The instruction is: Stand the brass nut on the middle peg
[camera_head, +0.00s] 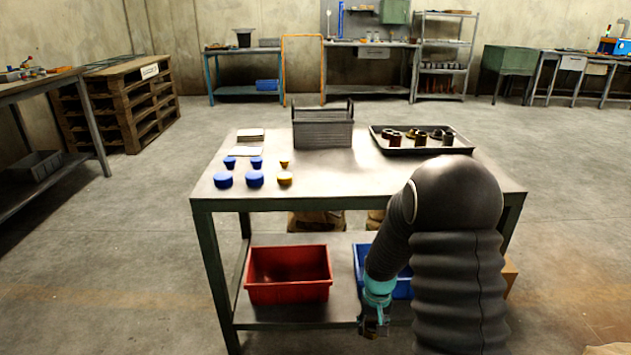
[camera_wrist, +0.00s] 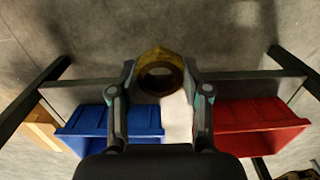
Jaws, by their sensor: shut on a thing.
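The brass nut (camera_wrist: 160,56) is in the wrist view, a hexagonal ring with an open round hole, between the fingertips of my gripper (camera_wrist: 160,80). The gripper is shut on its sides. In the head view my gripper (camera_head: 373,327) hangs low in front of the workbench (camera_head: 360,190), beside the blue bin on its lower shelf. The nut is too small to make out there. I cannot identify a middle peg; several blue and yellow round pieces (camera_head: 255,179) stand in two rows on the left of the bench top.
A dark tray (camera_head: 425,150) with several brass and dark parts lies at the bench's back right. A red bin (camera_head: 289,275) and a blue bin (camera_head: 361,258) sit on the lower shelf. The bench's front middle is clear.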

